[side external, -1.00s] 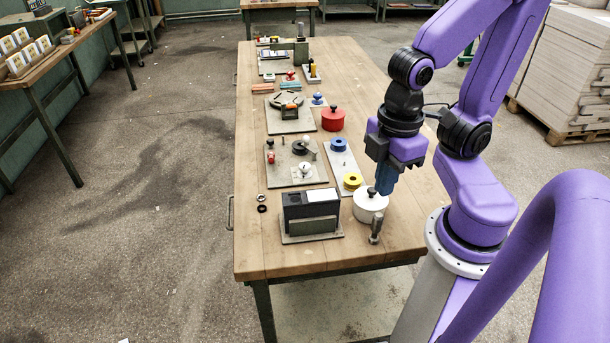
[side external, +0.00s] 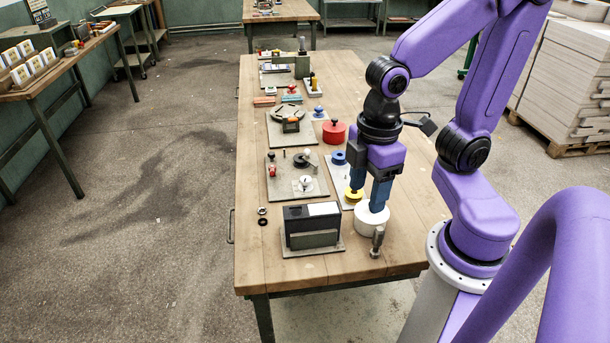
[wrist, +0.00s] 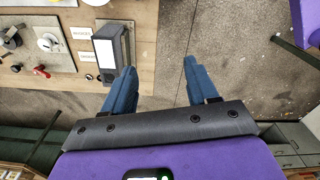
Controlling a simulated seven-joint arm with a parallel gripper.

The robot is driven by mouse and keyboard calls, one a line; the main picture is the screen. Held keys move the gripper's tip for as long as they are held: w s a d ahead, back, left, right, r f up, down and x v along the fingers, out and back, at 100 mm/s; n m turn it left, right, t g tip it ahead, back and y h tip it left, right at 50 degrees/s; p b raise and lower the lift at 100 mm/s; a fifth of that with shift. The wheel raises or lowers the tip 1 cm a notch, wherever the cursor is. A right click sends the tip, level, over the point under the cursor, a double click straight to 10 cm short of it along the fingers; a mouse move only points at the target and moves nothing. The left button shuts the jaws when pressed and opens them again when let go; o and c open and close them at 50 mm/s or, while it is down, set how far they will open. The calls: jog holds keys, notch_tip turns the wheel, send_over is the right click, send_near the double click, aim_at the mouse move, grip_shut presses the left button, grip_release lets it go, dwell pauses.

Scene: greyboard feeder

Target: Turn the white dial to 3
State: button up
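The white dial (side external: 306,183) sits flat on a grey board (side external: 287,193) left of my gripper. It also shows at the upper left of the wrist view (wrist: 48,42). Its markings are too small to read, so its setting cannot be told. My gripper (side external: 367,200) points down on the right side of the table, with its two blue fingers apart and nothing seen between them. In the side view, the fingers overlap a white round canister (side external: 371,221) and a yellow ring piece (side external: 352,194); contact cannot be told. The wrist view shows the fingers spread (wrist: 160,70).
A dark box (side external: 312,228) stands in front of the dial's board. A red canister (side external: 333,132) stands farther back. The table's front left is mostly clear.

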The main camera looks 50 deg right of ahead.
jog(key=w+m, duration=0.1)
jog(key=w, duration=0.7)
jog(key=m, duration=0.3)
send_over(305, 178)
notch_tip(305, 178, down, 2)
notch_tip(305, 178, down, 18)
jog(key=shift+a+r, duration=0.1)
jog(key=shift+r, duration=0.15)
jog(key=c, duration=1.1)
